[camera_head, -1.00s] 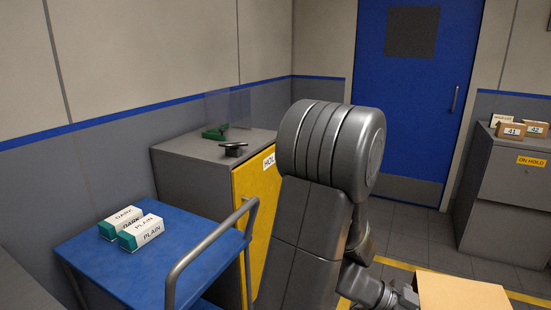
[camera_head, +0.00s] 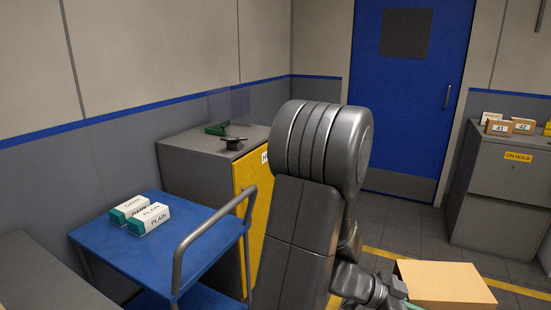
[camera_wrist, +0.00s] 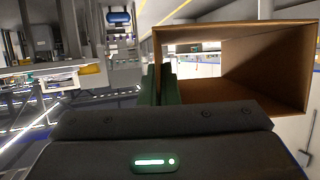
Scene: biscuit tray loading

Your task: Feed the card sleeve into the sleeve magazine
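The card sleeve is a brown, open-ended box. In the wrist view the sleeve (camera_wrist: 270,75) stands at the upper right, and I see through it to a bright area beyond. My gripper (camera_wrist: 166,75) has green fingers close together at the sleeve's left wall, shut on it. In the head view the sleeve (camera_head: 447,280) shows at the lower right, held clear of the floor. My gripper there is mostly hidden behind my arm and cut off by the bottom edge. I cannot make out the sleeve magazine in either view.
A blue trolley (camera_head: 150,262) with a grey handle bears PLAIN and DARK packs (camera_head: 149,218) at left. Behind it stands a grey cabinet (camera_head: 190,175) with a yellow front. An ON HOLD cabinet (camera_head: 500,195) is at right. Floor before the blue door (camera_head: 405,140) is clear.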

